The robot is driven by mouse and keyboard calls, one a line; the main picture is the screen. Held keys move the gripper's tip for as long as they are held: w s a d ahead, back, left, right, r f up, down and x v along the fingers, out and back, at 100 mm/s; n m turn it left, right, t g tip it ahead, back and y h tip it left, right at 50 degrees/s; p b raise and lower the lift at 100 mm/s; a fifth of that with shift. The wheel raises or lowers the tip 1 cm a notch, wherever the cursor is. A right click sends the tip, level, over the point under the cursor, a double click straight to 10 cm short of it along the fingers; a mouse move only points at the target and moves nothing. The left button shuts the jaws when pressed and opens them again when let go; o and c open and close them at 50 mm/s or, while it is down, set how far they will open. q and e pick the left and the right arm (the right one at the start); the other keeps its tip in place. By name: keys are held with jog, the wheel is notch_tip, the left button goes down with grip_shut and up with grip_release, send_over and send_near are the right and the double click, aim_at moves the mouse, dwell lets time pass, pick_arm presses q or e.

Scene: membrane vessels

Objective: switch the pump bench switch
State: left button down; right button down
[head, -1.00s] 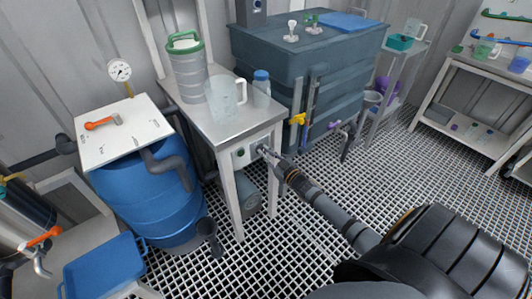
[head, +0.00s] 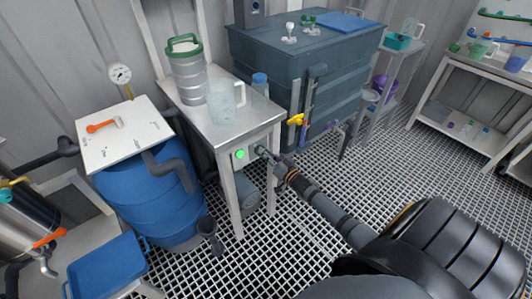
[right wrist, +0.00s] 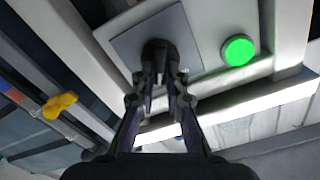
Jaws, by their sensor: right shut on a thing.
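The pump bench (head: 222,124) is a metal table in the middle of the head view. A pale switch box (head: 249,151) sits on its front, with a round green lamp (head: 239,154) lit brightly. The lamp also shows lit in the right wrist view (right wrist: 238,50). The dark switch (right wrist: 158,52) stands out from a grey square plate (right wrist: 128,46) beside the lamp. My right gripper (head: 268,154) is at the box front, its fingers (right wrist: 160,82) shut on the switch and partly hiding it. My left gripper does not show.
A clear jug (head: 223,103), a green-handled canister (head: 187,70) and a blue-capped bottle (head: 260,84) stand on the bench. A blue barrel (head: 150,205) is to the left and a dark tank (head: 320,62) behind right. A yellow valve handle (right wrist: 59,104) is near the gripper.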

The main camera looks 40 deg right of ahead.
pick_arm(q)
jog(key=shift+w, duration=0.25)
pick_arm(e)
jog(key=shift+m, duration=0.4)
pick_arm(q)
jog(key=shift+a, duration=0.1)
pick_arm(e)
jog(key=c, duration=1.6)
grip_release()
jog(key=shift+o, duration=1.1)
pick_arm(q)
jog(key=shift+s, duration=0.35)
pick_arm(e)
jog(key=s+d, duration=0.1)
jog(key=s, duration=1.1)
